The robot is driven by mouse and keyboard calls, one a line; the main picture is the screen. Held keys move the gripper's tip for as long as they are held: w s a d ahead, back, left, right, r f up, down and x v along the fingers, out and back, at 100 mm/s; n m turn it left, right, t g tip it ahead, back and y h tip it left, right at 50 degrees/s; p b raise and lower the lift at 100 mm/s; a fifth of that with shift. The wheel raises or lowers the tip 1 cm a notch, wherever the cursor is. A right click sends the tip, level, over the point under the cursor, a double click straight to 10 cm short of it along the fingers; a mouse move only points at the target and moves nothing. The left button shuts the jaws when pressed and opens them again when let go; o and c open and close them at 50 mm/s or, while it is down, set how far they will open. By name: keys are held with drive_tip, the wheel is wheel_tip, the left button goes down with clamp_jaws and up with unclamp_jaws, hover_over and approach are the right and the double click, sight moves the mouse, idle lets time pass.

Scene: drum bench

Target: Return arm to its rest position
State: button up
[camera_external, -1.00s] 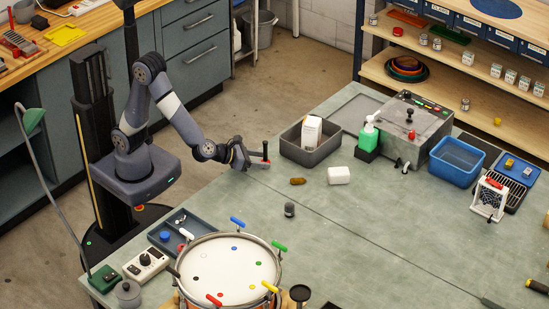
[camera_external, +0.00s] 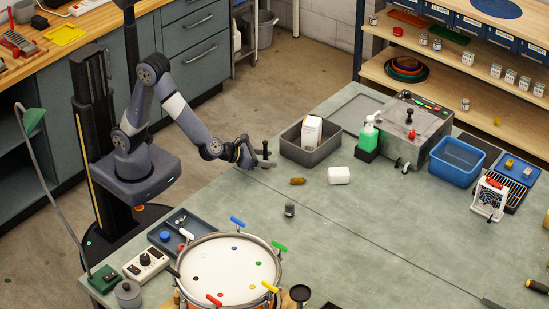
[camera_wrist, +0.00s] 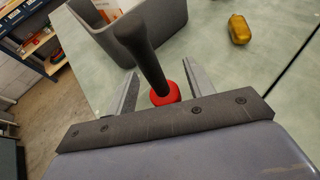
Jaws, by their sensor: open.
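My gripper (camera_external: 257,160) is at the left edge of the grey-green bench (camera_external: 340,225), low over its top, with my arm reaching in from the left. In the wrist view my gripper (camera_wrist: 164,92) is open, one finger on each side of a tool with a black handle (camera_wrist: 143,50) and a red collar (camera_wrist: 167,94). The handle tilts in that view. In the external view the dark tool (camera_external: 265,149) stands at the fingertips. I cannot tell whether a finger touches it.
A grey bin (camera_external: 310,152) with a white box stands just right of my gripper. A brown piece (camera_external: 297,181) and a white block (camera_external: 339,175) lie nearby. A drum (camera_external: 228,275) with coloured clips stands at the front. A green lamp (camera_external: 33,120) is at the left.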

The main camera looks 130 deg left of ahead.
drive_tip(key=shift+f+b, duration=0.4)
drive_tip(key=shift+f, duration=0.55)
drive_tip(key=shift+s+d+r+p, duration=0.1)
drive_tip(key=shift+d+r+p, duration=0.15)
drive_tip(key=shift+r+p, duration=0.15)
drive_tip(key=shift+s+d+r+p, duration=0.1)
drive_tip(key=shift+d+r+p, duration=0.15)
drive_tip(key=shift+r, duration=0.25)
drive_tip(key=v, duration=1.1)
drive_tip(key=shift+f+p, duration=0.15)
drive_tip(key=shift+p, duration=0.2)
drive_tip(key=x, duration=0.4)
drive_tip(key=b+x, duration=0.1)
drive_tip(key=x, duration=0.3)
drive_tip(key=b+x, duration=0.1)
drive_tip(key=x, duration=0.3)
drive_tip(key=shift+a+f, duration=0.2)
drive_tip(key=shift+f, duration=0.35)
wheel_tip(320, 180, up, 12)
drive_tip(key=p, duration=0.5)
drive_tip(key=m+t+h+p, duration=0.4)
drive_tip(key=m+p, duration=0.1)
drive_tip(key=p, duration=1)
hover_over(322, 201)
drive_tip(key=f, duration=0.1)
wheel_tip(322, 201, down, 10)
drive_tip(key=shift+w+r, duration=0.1)
